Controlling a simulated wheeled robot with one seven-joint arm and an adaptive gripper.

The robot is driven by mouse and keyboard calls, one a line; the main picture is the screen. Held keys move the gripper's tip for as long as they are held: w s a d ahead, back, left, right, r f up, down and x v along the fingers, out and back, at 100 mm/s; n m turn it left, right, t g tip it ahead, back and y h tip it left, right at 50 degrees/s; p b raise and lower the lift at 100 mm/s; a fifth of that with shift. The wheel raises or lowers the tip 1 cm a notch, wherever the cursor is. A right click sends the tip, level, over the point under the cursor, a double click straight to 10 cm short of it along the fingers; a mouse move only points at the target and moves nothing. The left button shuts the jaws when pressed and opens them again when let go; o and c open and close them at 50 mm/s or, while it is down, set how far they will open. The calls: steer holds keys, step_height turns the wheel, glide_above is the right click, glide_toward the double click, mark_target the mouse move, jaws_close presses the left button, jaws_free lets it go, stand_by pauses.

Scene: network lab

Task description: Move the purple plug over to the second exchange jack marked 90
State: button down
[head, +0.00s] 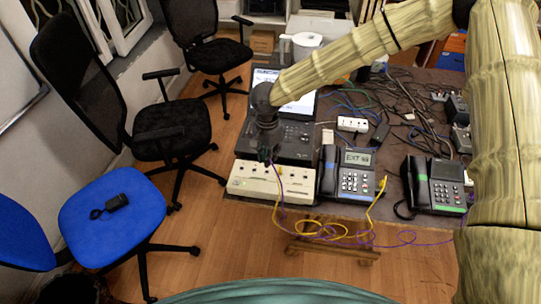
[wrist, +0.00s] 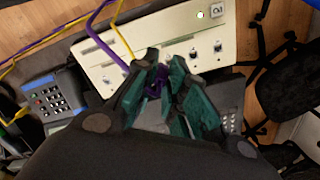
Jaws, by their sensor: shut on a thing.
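My gripper (head: 264,153) is over the left-centre part of the pale exchange box (head: 298,184). In the wrist view, its green fingers (wrist: 168,88) are shut on the purple plug (wrist: 154,86), which is mostly hidden between them. The purple cable (wrist: 104,42) runs up from the plug. The fingers are at the edge of the exchange box (wrist: 165,32), whose several small jacks show in a row. The jack markings are too small to read. I cannot tell whether the plug touches a jack. A yellow cable (wrist: 122,38) ends near the fingers, its end hidden.
Two dark desk phones, one with a blue stripe (head: 347,177) and one with a green stripe (head: 437,186), stand right of the box. Loose cables (head: 410,100) clutter the desk behind. Yellow and purple cables hang over the front edge. Chairs stand at left.

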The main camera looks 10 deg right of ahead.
steer(key=w+a+f+m+p, duration=0.1)
steer(key=w+a+m+p, duration=0.1)
steer(key=m, duration=1.2)
steer(key=w+a+f+m+p, duration=0.1)
steer(key=w+a+m+p, duration=0.1)
steer(key=m, duration=1.3)
steer(key=shift+a+p, duration=0.3)
steer(key=shift+p, duration=0.2)
steer(key=shift+w+f, duration=0.1)
steer(key=shift+f, duration=0.1)
steer(key=b, duration=0.3)
glide_above(254, 172)
steer(key=shift+w+f, duration=0.2)
steer(key=shift+f, duration=0.95)
steer(key=shift+w+f, duration=0.15)
steer(key=shift+f, duration=0.95)
steer(key=shift+f, duration=0.9)
